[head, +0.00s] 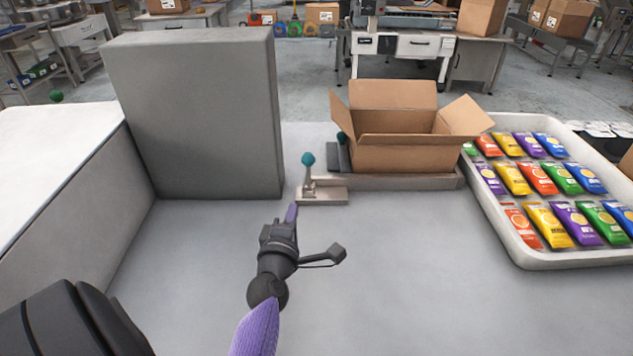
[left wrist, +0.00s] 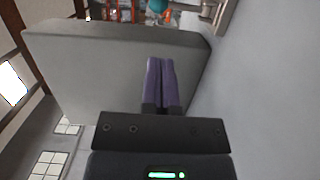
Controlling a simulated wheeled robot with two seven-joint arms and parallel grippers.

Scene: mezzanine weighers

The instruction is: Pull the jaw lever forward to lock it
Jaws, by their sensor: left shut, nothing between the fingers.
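The jaw lever (head: 308,172) stands upright on a small metal base plate (head: 330,196) and has a teal ball knob. In the left wrist view, a teal knob (left wrist: 158,5) shows at the top edge, just beyond my fingertips. My left gripper (head: 292,212) is shut and empty, in front of the lever and a little to its left, apart from it in the head view. Its purple fingers lie together in the left wrist view (left wrist: 160,62). My right gripper is not in view.
A large grey block (head: 205,115) stands left of the lever. A white tray (head: 510,235) of colourful pouches is at the right.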

